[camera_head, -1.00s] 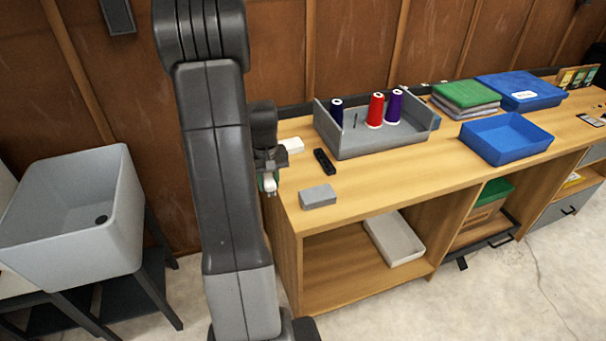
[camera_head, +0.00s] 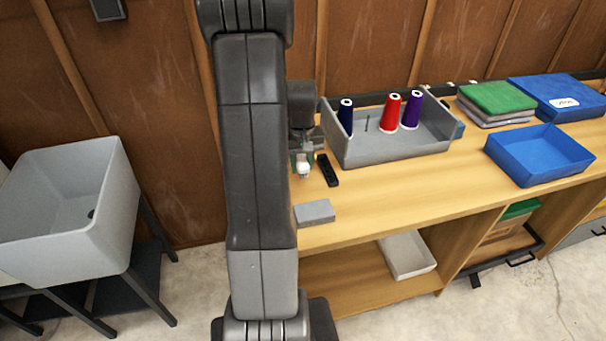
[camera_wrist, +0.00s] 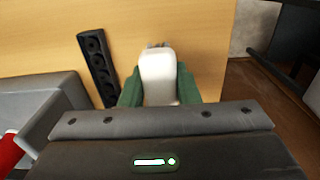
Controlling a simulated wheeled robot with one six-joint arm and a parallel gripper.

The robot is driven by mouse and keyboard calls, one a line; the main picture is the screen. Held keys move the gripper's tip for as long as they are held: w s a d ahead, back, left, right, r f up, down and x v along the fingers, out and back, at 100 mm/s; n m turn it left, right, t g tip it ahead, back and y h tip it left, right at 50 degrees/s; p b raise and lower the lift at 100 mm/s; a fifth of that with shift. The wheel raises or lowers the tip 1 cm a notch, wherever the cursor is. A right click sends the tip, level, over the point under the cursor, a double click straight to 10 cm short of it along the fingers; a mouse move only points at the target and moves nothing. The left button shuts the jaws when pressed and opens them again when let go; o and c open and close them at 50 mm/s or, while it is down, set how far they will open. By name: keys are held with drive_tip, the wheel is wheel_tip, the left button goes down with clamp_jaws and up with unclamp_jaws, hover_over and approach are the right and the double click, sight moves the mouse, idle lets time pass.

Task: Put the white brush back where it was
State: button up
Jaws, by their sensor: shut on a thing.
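My gripper (camera_wrist: 159,90) is shut on the white brush (camera_wrist: 158,76), which sits between two green fingers in the wrist view. Dark bristle-like tips show at its far end. In the head view, the white brush (camera_head: 303,168) is a small white shape at my gripper (camera_head: 302,160), over the left end of the wooden workbench (camera_head: 400,203). My arm hides part of the bench there. I cannot tell whether the brush touches the bench top.
A black remote-like strip (camera_head: 327,170) lies right beside the gripper. A grey tray (camera_head: 395,147) with thread spools (camera_head: 391,110) stands behind it. A grey block (camera_head: 315,212) lies at the front edge. A blue tray (camera_head: 538,157) is farther right. A grey sink (camera_head: 62,215) stands left.

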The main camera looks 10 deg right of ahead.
sight(302, 183)
drive_tip(key=shift+f, duration=2.2)
drive_tip(key=shift+f, duration=0.25)
drive_tip(key=o, duration=0.9)
drive_tip(key=shift+r, duration=0.1)
wheel_tip(302, 183, up, 12)
drive_tip(key=shift+r, duration=0.15)
